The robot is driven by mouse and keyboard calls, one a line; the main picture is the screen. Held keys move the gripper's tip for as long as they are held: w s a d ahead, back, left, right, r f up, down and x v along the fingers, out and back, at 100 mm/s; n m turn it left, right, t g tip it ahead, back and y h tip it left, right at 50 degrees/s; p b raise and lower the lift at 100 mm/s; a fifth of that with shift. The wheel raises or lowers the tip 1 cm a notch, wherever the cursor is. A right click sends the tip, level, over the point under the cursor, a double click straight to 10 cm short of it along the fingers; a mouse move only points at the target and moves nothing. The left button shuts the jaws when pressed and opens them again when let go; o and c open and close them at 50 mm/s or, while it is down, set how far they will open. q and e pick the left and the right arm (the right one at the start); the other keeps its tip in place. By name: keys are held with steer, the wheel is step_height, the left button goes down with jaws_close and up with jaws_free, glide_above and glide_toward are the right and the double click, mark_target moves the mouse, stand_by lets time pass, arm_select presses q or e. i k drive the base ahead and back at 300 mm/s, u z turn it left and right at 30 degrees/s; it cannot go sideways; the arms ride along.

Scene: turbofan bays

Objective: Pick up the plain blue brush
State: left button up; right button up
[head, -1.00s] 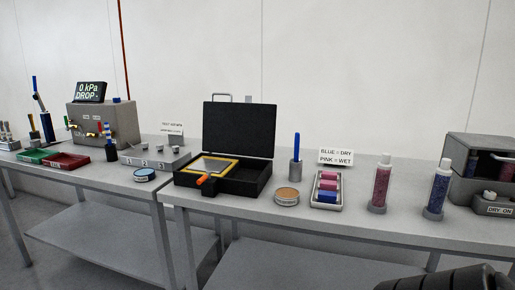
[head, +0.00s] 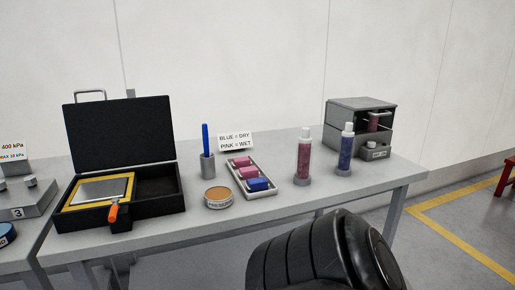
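A plain blue brush (head: 205,139) stands upright in a small grey holder (head: 208,168) on the table, just right of the open black case. Only its blue upper part shows; its lower end is hidden in the holder. A black ribbed part of my own arm shows at the bottom of the head view, in front of the table. Neither gripper is in view.
The open black case (head: 130,148) stands left of the holder. A round tan tin (head: 218,197) is in front. A tray (head: 266,190) with pink and blue pieces, a sign (head: 236,142), a pink bottle (head: 303,158) and a blue bottle (head: 346,150) stand to the right.

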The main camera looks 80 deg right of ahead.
mark_target(205, 134)
steer(key=z, duration=2.55)
